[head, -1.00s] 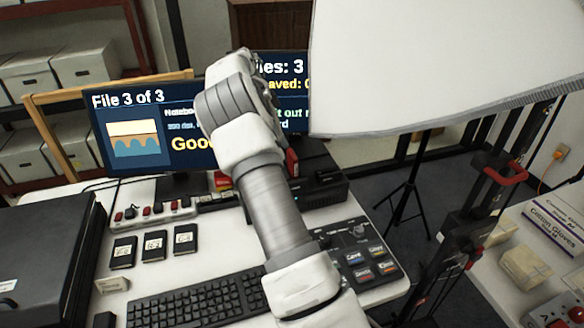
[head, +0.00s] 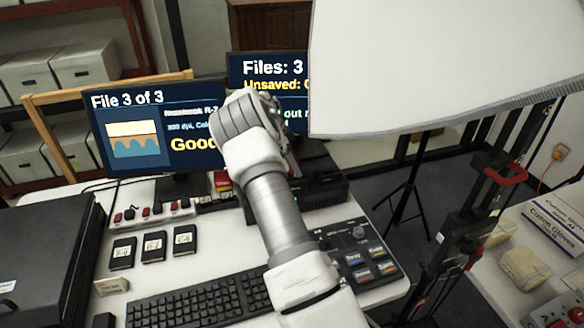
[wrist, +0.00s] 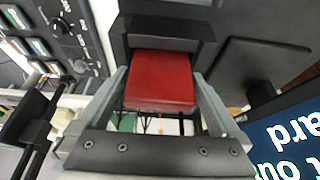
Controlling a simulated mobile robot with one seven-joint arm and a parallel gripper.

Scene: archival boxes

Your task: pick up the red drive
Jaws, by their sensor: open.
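The red drive (wrist: 160,82) shows in the wrist view, one end seated in the slot of a black dock (wrist: 165,32) and the other end sticking out toward me. My gripper (wrist: 160,98) is open, with one finger on each side of the drive. I cannot tell whether the fingers touch it. In the head view the drive and my gripper are hidden behind my arm; the black box of the dock (head: 322,188) shows to the right of the arm.
A control panel (head: 362,262) with coloured buttons lies right of the keyboard (head: 200,298). Several black labelled drives (head: 154,246) lie left, near a power strip (head: 150,215). Two monitors (head: 155,130) stand behind. A large white reflector panel (head: 440,60) hangs at upper right.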

